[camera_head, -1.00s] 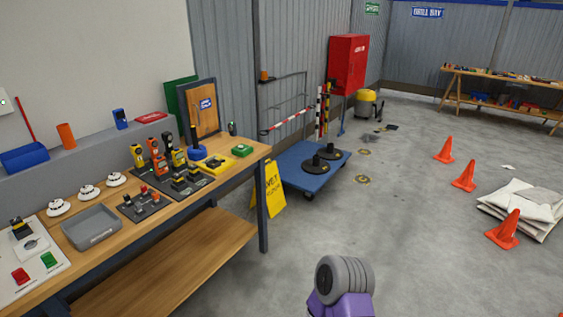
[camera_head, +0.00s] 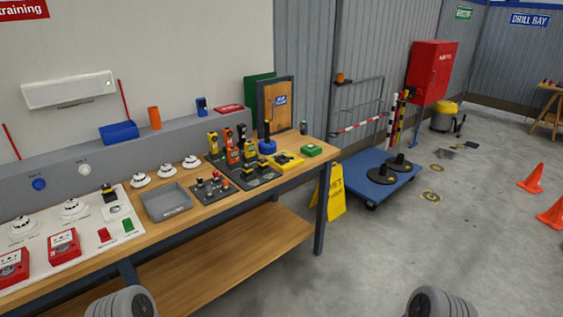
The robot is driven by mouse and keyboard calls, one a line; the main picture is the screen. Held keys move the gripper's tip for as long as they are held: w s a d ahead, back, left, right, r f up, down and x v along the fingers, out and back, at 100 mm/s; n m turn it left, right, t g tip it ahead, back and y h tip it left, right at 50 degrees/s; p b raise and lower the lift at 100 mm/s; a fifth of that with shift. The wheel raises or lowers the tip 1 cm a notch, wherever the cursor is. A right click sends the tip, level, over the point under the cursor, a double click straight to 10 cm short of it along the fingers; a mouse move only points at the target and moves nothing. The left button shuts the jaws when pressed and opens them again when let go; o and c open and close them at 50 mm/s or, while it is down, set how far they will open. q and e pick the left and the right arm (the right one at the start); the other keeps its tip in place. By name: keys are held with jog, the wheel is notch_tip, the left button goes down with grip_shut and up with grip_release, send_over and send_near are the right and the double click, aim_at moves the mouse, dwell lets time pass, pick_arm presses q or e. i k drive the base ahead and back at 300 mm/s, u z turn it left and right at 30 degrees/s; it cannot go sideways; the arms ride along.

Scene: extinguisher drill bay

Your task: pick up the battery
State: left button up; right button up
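I cannot tell for sure which small item is the battery. A small black and yellow block (camera_head: 109,193) stands on the white panel (camera_head: 95,245) on the wooden bench (camera_head: 290,181). Several more yellow, orange and black devices (camera_head: 232,155) stand farther right on a dark mat. A dark board (camera_head: 212,189) with small parts lies between them and a grey tray (camera_head: 166,203), which looks empty. Neither of my grippers shows; only grey rounded parts of my arms are at the bottom edge, short of the bench.
Red call points (camera_head: 64,246) and white detectors (camera_head: 167,172) sit at the bench's left. A yellow floor sign (camera_head: 337,193) stands by its right end, with a blue trolley (camera_head: 372,172) beyond. Open floor lies right of the bench, with orange cones (camera_head: 531,178) at the far right.

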aim_at(247, 168)
jog(key=z, duration=0.45)
jog(key=i, duration=2.1)
jog(key=u, duration=0.65)
